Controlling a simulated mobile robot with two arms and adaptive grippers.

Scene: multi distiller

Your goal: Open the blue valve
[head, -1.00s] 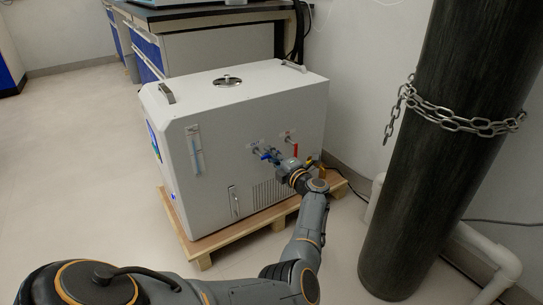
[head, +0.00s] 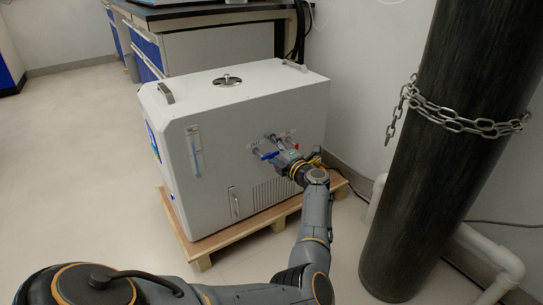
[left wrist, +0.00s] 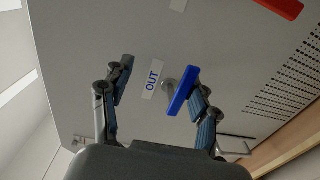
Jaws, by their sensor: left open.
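The blue valve handle (head: 270,156) is on the side of the white distiller box (head: 250,115). It also shows in the left wrist view (left wrist: 183,91) as a tilted blue bar beside a label reading OUT (left wrist: 152,80). My left gripper (head: 273,144) is at the valves, with its wrist just right of the blue handle. In the wrist view its two fingers (left wrist: 160,88) are spread apart, with the blue handle close to the right finger, on its inner side. I cannot tell if they touch. My right gripper is not in view.
A red valve handle (head: 296,147) is just right of the blue one, partly hidden by my gripper. The distiller stands on a wooden pallet (head: 205,243). A dark cylinder (head: 425,180) with a chain stands at right. The floor at left is clear.

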